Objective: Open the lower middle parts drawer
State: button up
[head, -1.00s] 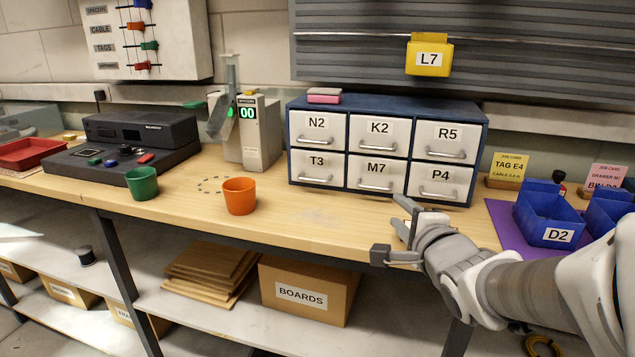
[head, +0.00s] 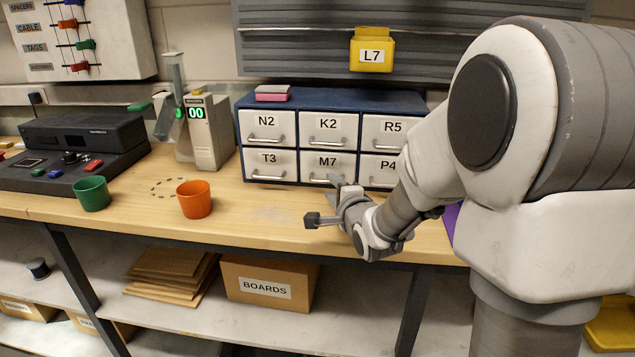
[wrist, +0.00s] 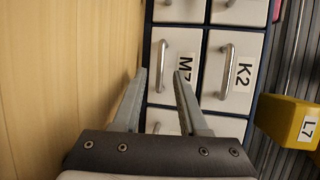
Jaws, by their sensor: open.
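The lower middle drawer is the white one marked M7 (head: 342,167), shut in the blue parts cabinet (head: 300,101). Its grey bar handle (wrist: 162,66) lies level across its front and is partly hidden by a finger in the head view. In the wrist view the drawer front (wrist: 176,88) is straight ahead. My gripper (head: 322,201) is open and empty in front of M7. In the wrist view its two fingertips (wrist: 160,74) appear on either side of the handle, one below and one above. I cannot tell whether the tips reach past the bar.
Drawers T3 (head: 268,160), K2 (head: 328,124) and N2 (head: 265,122) around it are shut. An orange cup (head: 194,200) and a green cup (head: 91,194) stand left on the bench. A yellow bin L7 (head: 371,52) hangs above. The bench before T3 is clear.

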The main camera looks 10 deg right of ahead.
aim_at(327, 183)
jog(key=shift+x, duration=1.7)
grip_shut()
